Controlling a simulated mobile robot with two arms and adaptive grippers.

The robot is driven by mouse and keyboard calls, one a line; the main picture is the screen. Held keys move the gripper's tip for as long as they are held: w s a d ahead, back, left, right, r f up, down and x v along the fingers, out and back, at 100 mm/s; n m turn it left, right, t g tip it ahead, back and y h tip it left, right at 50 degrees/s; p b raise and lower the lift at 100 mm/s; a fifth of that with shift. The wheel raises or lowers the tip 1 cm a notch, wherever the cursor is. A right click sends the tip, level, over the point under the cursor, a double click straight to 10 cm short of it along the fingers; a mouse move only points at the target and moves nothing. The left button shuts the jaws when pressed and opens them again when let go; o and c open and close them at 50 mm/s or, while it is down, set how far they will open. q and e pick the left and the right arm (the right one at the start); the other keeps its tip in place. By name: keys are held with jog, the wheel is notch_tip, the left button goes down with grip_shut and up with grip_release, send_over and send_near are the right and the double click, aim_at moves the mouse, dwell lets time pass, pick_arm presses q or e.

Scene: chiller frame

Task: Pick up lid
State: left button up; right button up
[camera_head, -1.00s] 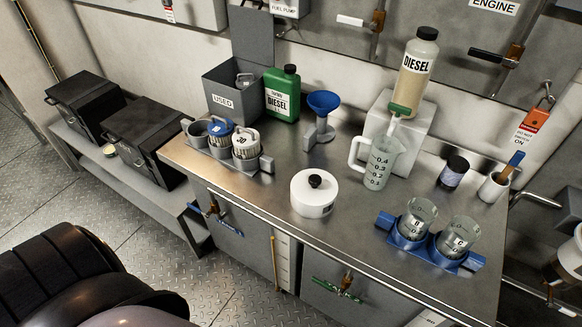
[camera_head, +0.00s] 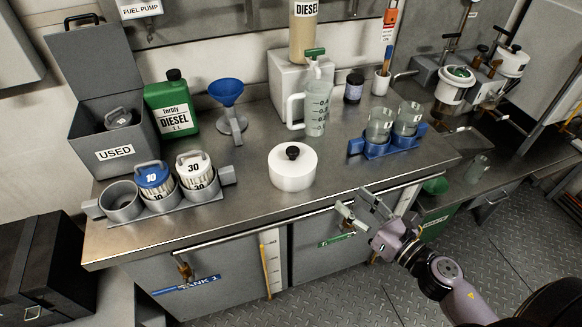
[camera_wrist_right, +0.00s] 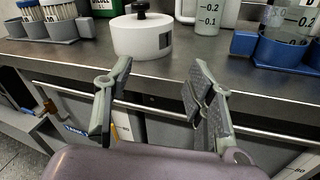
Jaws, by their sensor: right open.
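A round white pot with a white lid (camera_head: 293,156) and a black knob stands near the front edge of the steel counter in the head view. Its black knob and white body also show at the top of the right wrist view (camera_wrist_right: 140,34). It looks closed, and I cannot make out a seam between lid and body. My right gripper (camera_head: 357,206) is open and empty, in front of the counter edge, to the right of and below the pot. In the right wrist view its two fingers (camera_wrist_right: 155,90) are spread apart, with the pot beyond them. My left gripper is not in view.
A holder (camera_head: 160,207) with filter cups is on the left. A blue holder (camera_head: 374,149) with glass beakers is on the right. A measuring jug (camera_head: 316,110), blue funnel (camera_head: 229,93) and green diesel bottle (camera_head: 172,105) stand behind the pot. The counter around the pot is clear.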

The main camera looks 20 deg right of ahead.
notch_tip(320, 180, up, 4)
jog(key=a+r+n+y, duration=0.1)
jog(key=a+n, duration=0.1)
jog(key=n, duration=0.2)
jog(key=p, duration=0.5)
send_near(297, 155)
jog(key=x, duration=0.4)
jog(key=shift+w+r, duration=0.15)
jog(key=p+x, duration=0.1)
jog(key=x, duration=0.4)
jog(key=shift+w, duration=0.15)
jog(key=shift+w+a, duration=0.2)
jog(key=shift+w, duration=0.1)
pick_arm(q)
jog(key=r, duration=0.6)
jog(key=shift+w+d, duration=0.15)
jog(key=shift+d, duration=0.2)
pick_arm(e)
grip_shut()
